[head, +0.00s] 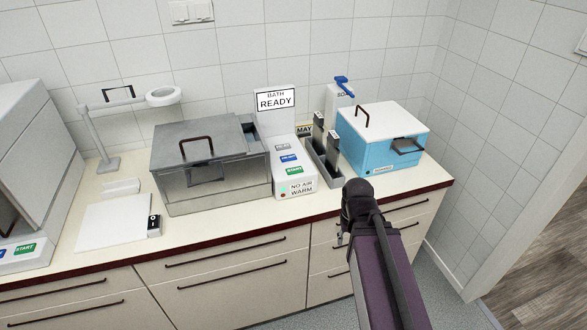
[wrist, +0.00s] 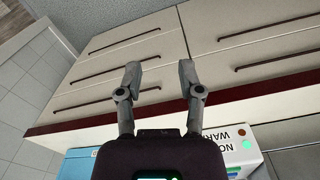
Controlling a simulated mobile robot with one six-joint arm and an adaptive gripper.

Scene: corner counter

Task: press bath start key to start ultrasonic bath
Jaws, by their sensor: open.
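The ultrasonic bath (head: 212,165) is a grey metal box with a closed lid and a dark red handle, on the counter. Right of it stands a white control panel (head: 300,184) with a grey key, a blue key (head: 288,158) and a green START key (head: 294,170). A sign above reads BATH READY (head: 276,98). My gripper (head: 343,238) is in front of the counter edge, right of and below the panel, touching nothing visible. In the wrist view my gripper (wrist: 159,76) is open and empty.
A blue box (head: 384,145) with a white lid stands right of a grey holder (head: 325,165) with upright dark-handled items. A soap bottle (head: 340,96) is behind. Another green START key (head: 25,248) is on the far-left machine. A white plate (head: 112,223) lies left of the bath.

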